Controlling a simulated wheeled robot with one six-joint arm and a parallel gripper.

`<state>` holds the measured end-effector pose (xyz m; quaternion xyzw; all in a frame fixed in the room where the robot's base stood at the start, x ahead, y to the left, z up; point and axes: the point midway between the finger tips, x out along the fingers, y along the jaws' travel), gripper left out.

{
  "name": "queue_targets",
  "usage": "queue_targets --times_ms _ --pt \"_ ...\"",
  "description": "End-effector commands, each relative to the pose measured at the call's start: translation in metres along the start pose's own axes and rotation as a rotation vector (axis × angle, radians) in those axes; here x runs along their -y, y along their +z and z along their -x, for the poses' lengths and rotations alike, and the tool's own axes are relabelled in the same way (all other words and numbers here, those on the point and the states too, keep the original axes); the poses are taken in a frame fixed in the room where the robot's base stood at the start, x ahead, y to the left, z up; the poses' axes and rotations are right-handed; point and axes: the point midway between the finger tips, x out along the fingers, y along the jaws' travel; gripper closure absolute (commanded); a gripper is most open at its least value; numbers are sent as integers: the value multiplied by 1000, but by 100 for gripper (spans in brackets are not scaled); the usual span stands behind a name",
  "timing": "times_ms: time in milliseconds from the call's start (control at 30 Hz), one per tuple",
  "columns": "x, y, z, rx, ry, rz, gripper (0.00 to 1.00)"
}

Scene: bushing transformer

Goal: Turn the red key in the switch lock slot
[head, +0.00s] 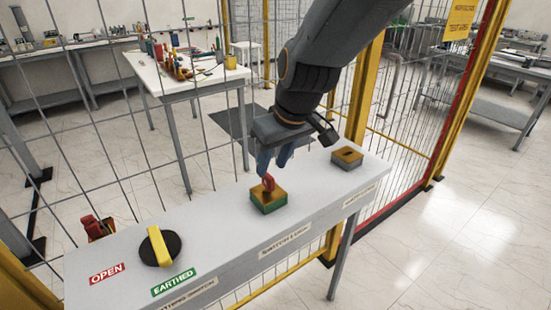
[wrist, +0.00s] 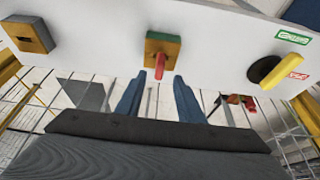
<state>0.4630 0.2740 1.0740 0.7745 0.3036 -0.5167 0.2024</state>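The red key (head: 268,182) stands in the slot of a brass-topped lock block with a green lower body (head: 270,203), on the grey panel. The key also shows in the wrist view (wrist: 160,66), in front of the lock's brass and green face (wrist: 163,46). My gripper (head: 274,163) is just above and behind the key in the head view. In the wrist view my gripper's two blue fingers (wrist: 158,86) are spread apart, with the key ahead of the gap between them and roughly centred. I see no contact with the key.
A second brass and grey lock block (head: 347,157) with an empty-looking slot sits to the right. A yellow handle on a black disc (head: 160,246) sits to the left, near OPEN and EARTHED labels. Mesh fencing (head: 120,150) stands behind the panel (head: 215,215).

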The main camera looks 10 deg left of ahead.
Motion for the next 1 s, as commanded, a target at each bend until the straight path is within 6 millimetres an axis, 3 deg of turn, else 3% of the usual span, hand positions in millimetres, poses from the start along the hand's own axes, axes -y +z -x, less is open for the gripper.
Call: queue_targets --times_ms 400,867,1000 --pt "0 2 -54 4 0 -2 66" --pt "-1 1 -66 1 1 -2 66" --pt "-1 1 -66 1 1 -2 84"
